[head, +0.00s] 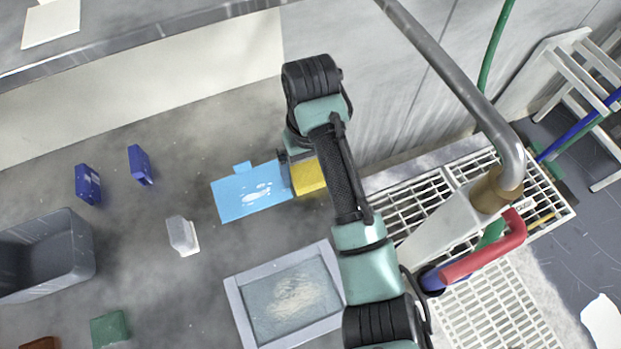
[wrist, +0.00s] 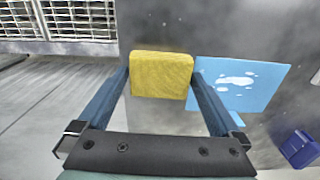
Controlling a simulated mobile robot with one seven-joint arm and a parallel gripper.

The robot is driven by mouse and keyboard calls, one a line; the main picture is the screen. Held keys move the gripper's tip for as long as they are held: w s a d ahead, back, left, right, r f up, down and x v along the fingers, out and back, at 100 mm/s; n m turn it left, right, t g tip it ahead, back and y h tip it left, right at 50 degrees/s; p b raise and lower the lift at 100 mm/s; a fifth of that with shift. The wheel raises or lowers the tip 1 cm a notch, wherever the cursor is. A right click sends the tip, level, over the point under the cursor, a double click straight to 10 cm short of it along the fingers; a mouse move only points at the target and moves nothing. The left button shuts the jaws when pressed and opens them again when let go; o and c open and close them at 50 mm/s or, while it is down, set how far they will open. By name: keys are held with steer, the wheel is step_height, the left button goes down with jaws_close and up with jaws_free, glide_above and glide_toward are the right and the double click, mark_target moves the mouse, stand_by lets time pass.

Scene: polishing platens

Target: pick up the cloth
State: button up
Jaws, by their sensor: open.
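The cloth (head: 308,176) is a yellow, thick, folded-looking block lying at the right end of a light blue sheet, partly hidden by my arm in the head view. In the wrist view the cloth (wrist: 161,76) sits between the tips of my gripper (wrist: 161,72). The gripper is open, with one finger at each side of the cloth; whether they touch it I cannot tell. In the head view my gripper (head: 287,157) is mostly hidden by the wrist, just above the cloth.
The blue sheet (head: 232,203) has white marks and lies left of the cloth. A grey-framed tray (head: 237,310) is nearer. Blue boxes (head: 88,184), a white block (head: 182,235) and a grey bin (head: 75,262) stand left. A wall rises behind; a white grate (head: 410,205) and pipe lie right.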

mark_target(310, 172)
steer(key=shift+f, duration=0.15)
steer(key=c, duration=1)
steer(key=shift+o, duration=0.2)
step_height(310, 172, up, 10)
steer(key=p, duration=1.1)
